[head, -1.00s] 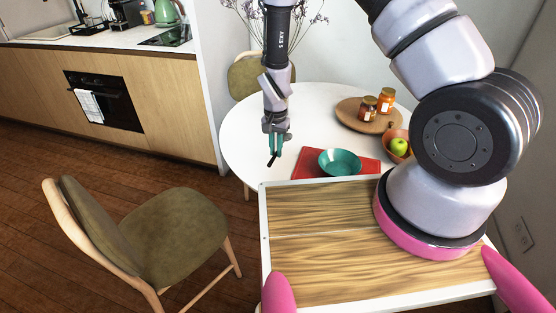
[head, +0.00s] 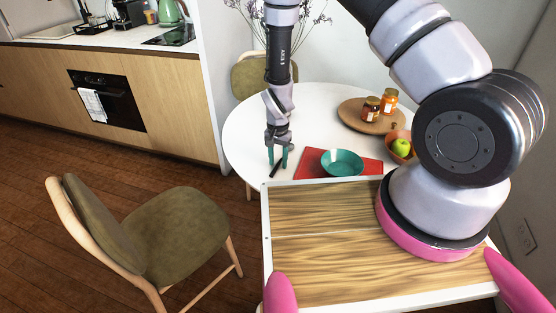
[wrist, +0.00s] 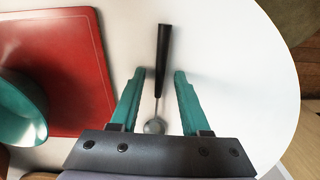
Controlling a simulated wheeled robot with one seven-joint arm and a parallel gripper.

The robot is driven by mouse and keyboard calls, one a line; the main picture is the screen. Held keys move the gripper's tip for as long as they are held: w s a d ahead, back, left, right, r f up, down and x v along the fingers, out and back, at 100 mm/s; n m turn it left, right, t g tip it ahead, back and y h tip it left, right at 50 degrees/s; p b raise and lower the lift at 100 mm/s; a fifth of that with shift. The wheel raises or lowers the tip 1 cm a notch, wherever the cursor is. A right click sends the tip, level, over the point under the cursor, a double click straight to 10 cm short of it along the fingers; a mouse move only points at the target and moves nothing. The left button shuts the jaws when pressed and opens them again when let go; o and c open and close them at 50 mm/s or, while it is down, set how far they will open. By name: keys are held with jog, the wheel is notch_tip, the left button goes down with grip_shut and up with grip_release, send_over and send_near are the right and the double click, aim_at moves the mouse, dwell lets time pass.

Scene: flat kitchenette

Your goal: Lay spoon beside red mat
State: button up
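The spoon (wrist: 163,55) has a black handle and a metal bowl. In the wrist view it appears to lie on the white table, apart from the red mat (wrist: 75,70) and roughly along its side. Its dark handle also shows in the head view (head: 275,171), just left of the red mat (head: 308,163). My gripper (wrist: 157,75) has teal fingers spread apart, one on each side of the spoon, with gaps to both. In the head view my gripper (head: 278,160) is low over the table.
A teal bowl (head: 342,162) stands on the mat. A round wooden board (head: 352,109) with two jars and a bowl (head: 398,152) holding a green apple are farther right. The table's rounded edge (wrist: 292,100) is right of the spoon in the wrist view.

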jog(key=shift+r, duration=0.1)
notch_tip(320, 180, up, 12)
jog(key=r, duration=0.1)
notch_tip(320, 180, up, 14)
jog(key=t+y, duration=0.1)
jog(key=y, duration=0.1)
send_over(278, 163)
jog(key=w+d, duration=0.2)
jog(key=d, duration=0.2)
jog(key=s+d+r+t, duration=0.25)
jog(key=d+r, duration=0.25)
jog(key=r, duration=0.7)
jog(key=s+d+r+t, duration=0.2)
jog(key=s+d+r, duration=0.3)
jog(key=s+r, duration=0.2)
jog(key=s+d+r+n+t, duration=0.1)
jog(key=s+d+r, duration=0.3)
jog(key=s+r, duration=0.4)
jog(key=shift+s+d+r+t, duration=0.15)
jog(key=shift+s+d+t, duration=0.2)
jog(key=shift+s, duration=0.4)
